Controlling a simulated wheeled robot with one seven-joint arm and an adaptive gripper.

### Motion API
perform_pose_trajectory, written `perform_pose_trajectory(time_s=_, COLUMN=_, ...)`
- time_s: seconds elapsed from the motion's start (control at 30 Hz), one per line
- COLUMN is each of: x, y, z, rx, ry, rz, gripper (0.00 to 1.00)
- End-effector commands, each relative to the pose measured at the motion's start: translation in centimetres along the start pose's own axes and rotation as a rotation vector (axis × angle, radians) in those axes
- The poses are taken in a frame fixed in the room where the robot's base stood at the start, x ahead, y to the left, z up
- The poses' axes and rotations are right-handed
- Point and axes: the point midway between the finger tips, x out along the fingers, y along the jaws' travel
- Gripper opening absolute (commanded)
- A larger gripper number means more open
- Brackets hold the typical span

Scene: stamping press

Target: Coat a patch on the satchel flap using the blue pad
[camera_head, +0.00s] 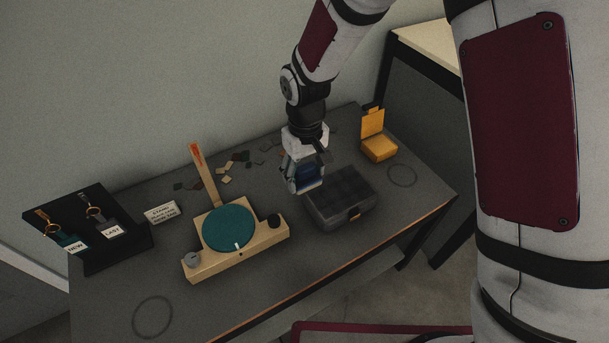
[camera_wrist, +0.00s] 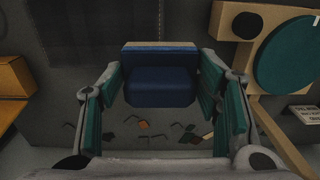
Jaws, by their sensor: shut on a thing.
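The blue pad (camera_head: 312,172) is between the fingers of my gripper (camera_head: 306,184), at the left back corner of a dark box. In the wrist view, the blue pad (camera_wrist: 160,85) looks like a blue block with a paler top edge. My gripper (camera_wrist: 160,95), with green finger pads on both sides, is shut on it. Whether the pad touches the table is unclear. I cannot pick out a satchel flap with certainty in either view.
The dark gridded box (camera_head: 342,205) with a front clasp is right beside my gripper. An open orange case (camera_head: 378,146) stands behind right. A tan stand with a teal disc (camera_head: 230,227) is at left, with tagged keys (camera_head: 75,243) beyond. Small scraps (camera_head: 225,168) lie behind.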

Motion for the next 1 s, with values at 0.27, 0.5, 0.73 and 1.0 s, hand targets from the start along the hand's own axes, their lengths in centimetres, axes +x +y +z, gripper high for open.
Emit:
perform_pose_trajectory(time_s=0.27, x=-2.9, y=0.1, z=0.1, rx=0.001, ry=0.001, rz=0.0, gripper=0.32)
perform_pose_trajectory(time_s=0.5, x=-4.2, y=0.2, z=0.1, rx=0.002, ry=0.001, rz=0.0, gripper=0.32)
perform_pose_trajectory(time_s=0.73, x=-4.2, y=0.2, z=0.1, rx=0.002, ry=0.001, rz=0.0, gripper=0.32)
perform_pose_trajectory(time_s=1.0, x=-4.2, y=0.2, z=0.1, rx=0.002, ry=0.001, rz=0.0, gripper=0.32)
